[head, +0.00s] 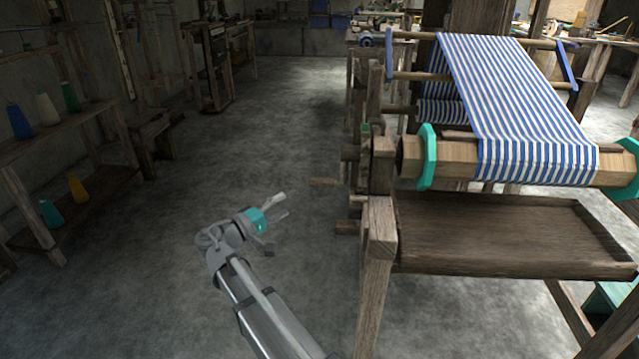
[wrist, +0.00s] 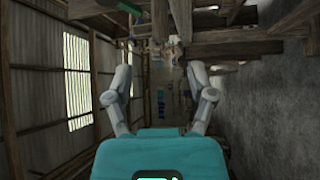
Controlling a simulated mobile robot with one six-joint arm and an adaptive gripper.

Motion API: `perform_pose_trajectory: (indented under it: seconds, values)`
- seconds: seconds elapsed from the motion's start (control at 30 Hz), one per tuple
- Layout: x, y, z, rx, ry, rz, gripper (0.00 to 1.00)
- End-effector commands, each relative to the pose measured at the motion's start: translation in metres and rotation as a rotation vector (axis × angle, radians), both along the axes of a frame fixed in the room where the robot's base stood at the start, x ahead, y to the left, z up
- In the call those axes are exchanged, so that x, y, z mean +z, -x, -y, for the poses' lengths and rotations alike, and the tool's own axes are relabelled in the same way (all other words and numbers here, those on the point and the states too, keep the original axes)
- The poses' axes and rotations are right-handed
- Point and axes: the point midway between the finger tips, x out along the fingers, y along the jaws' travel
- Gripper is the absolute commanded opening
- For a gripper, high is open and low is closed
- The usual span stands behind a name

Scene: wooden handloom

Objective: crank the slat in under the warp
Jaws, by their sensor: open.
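The blue-and-white striped warp (head: 525,95) runs down over the wooden beam (head: 448,160), which has teal end discs. A brown slat (head: 461,135) lies along the top of the beam; its ends show on both sides of the warp, and its middle is hidden by the cloth. A wooden handle (head: 325,182) sticks out left of the loom's near post and looks like the crank's grip. My gripper (head: 281,206) is open and empty over the floor, left of and nearer than the handle, apart from it. In the wrist view, its two fingers stand wide apart (wrist: 160,85).
The loom's front post (head: 378,270) and a wooden tray (head: 510,235) stand right of my arm. A shelf (head: 60,140) with thread cones lines the left wall. The floor (head: 250,130) between shelf and loom is clear.

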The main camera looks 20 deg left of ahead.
Motion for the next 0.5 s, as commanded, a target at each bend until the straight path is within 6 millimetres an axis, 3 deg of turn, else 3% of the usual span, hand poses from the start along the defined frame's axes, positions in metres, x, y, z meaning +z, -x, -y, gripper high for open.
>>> perform_pose_trajectory:
  seconds: [0.5]
  values:
    - [0.01,-0.056,0.035,0.0,0.0,0.0,0.71]
